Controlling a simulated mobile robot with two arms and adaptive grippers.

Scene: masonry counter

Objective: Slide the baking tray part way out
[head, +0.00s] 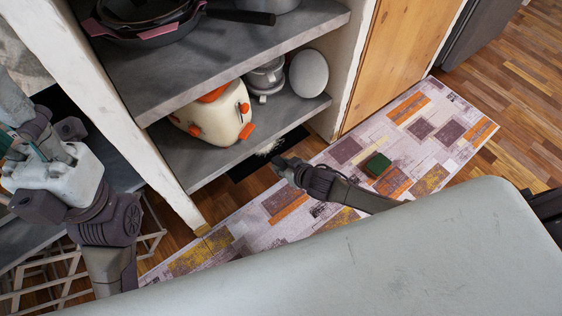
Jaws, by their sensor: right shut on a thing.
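The baking tray (248,165) looks like a flat black sheet, low down beneath the bottom shelf. Only part of it shows; the shelf above hides its far part. A pale patch shows on its surface near my fingers. My right gripper (279,161) reaches in from the right, low over the floor, and is shut on the tray's near right edge. The fingertips are small and dark, so the exact contact is hard to see. My left arm (112,222) is folded at the left edge, well away from the tray; its fingers cannot be made out clearly.
Dark pans (150,22) stand on the upper shelf. A wire rack (60,265) stands lower left.

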